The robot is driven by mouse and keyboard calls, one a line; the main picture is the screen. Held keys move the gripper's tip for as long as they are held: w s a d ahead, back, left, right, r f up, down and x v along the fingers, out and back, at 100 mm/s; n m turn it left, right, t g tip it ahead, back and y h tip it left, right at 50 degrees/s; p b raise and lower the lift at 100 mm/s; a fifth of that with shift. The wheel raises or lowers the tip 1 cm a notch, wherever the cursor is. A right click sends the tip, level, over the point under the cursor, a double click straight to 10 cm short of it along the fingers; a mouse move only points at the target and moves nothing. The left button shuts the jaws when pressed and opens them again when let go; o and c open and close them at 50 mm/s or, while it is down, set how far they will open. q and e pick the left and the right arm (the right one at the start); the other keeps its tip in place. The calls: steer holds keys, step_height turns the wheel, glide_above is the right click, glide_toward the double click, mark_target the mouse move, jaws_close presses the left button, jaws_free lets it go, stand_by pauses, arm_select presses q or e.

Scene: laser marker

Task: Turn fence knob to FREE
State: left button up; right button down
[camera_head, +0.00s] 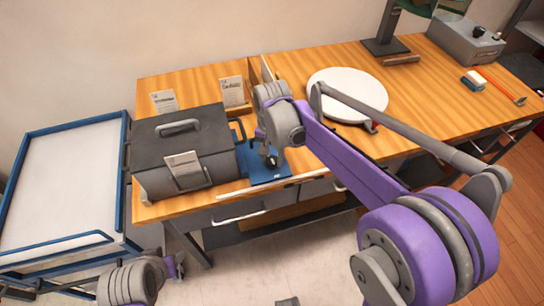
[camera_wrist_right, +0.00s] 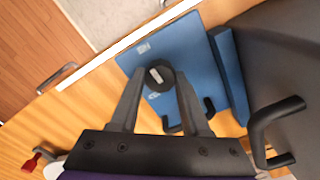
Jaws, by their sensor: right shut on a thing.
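The fence knob (camera_wrist_right: 158,76) is a round black knob with a pale mark on its top, at the middle of the right wrist view. It sits over a blue plate (camera_wrist_right: 183,65), which carries small pale labels. My right gripper (camera_wrist_right: 157,85) is shut on the knob, with one finger on each side. In the head view my right gripper (camera_head: 268,158) reaches down to the blue plate (camera_head: 268,174) beside the grey machine, and the knob is hard to make out there. My left gripper (camera_head: 172,266) shows only partly at the bottom left, away from the table; its jaws are unclear.
A dark grey box-shaped machine (camera_head: 183,135) with handles stands left of the plate. A white round disc (camera_head: 347,92) lies to the right. Small cards (camera_head: 232,92) stand behind. A blue-framed cart (camera_head: 62,180) is at the left.

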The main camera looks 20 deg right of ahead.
mark_target(272, 160)
steer(key=shift+m, duration=0.5)
steer(key=shift+c, duration=1.9)
jaws_free()
step_height(272, 160, up, 11)
steer(key=shift+p, duration=0.4)
steer(key=s+d+f+n+t, duration=0.1)
steer(key=s+f+n, duration=0.1)
steer(key=s, duration=0.4)
steer(key=s+d+f+n+t+p, duration=0.1)
steer(key=s+d+f+n+t, duration=0.1)
steer(key=s, duration=0.5)
steer(key=s+d+f+n+t, duration=0.1)
steer(key=s+f+n+t, duration=0.1)
steer(key=s+f, duration=0.4)
steer(key=shift+s+d+n, duration=0.4)
steer(key=shift+s+n, duration=0.25)
steer(key=shift+n, duration=0.15)
